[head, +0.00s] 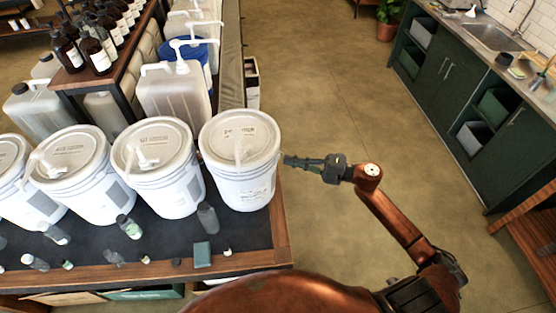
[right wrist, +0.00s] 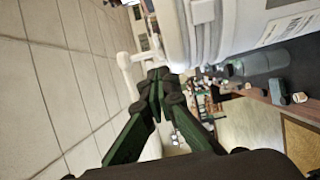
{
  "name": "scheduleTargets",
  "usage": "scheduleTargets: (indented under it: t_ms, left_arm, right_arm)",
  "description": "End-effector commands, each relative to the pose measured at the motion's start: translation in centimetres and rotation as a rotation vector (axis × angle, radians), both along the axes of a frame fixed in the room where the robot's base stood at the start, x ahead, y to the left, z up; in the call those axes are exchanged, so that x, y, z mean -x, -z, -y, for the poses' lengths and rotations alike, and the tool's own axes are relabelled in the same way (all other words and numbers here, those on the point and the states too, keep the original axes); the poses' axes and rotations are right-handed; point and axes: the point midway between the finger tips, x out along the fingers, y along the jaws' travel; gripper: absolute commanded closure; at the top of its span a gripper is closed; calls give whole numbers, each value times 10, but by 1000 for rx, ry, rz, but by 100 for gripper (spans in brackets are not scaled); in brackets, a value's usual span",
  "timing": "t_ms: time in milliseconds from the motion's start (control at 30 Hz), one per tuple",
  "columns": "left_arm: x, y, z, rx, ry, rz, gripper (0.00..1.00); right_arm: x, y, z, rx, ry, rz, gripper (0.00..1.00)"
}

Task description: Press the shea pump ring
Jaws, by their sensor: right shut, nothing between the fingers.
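My right gripper (head: 287,159) is shut and empty, just right of the rightmost bucket at about lid height. In the right wrist view, its closed fingertips (right wrist: 160,75) are beside a bucket's ribbed rim (right wrist: 203,28), with a white pump-like part (right wrist: 126,62) beyond. My left gripper is out of view.
Other buckets (head: 160,190) stand close to the left. Small bottles, jars and a teal box (head: 202,255) line the table front. Translucent jugs (head: 175,95) with pumps stand behind. The floor (head: 340,90) right of the table is clear up to the green cabinets (head: 435,75).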

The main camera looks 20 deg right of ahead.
Motion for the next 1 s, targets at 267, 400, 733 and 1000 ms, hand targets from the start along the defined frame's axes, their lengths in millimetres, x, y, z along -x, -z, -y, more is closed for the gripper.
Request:
scheduleTargets:
  t_ms: [267, 400, 733, 1000]
  left_arm:
    - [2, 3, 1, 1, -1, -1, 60]
    - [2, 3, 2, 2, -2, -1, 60]
    - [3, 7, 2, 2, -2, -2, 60]
    - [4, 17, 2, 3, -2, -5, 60]
  right_arm:
    - [9, 0, 14, -1, 2, -1, 100]
    - [9, -1, 14, -1, 3, -1, 100]
    - [-20, 72, 64, -149, 209, -151, 100]
    - [11, 348, 180, -461, 795, -640, 100]
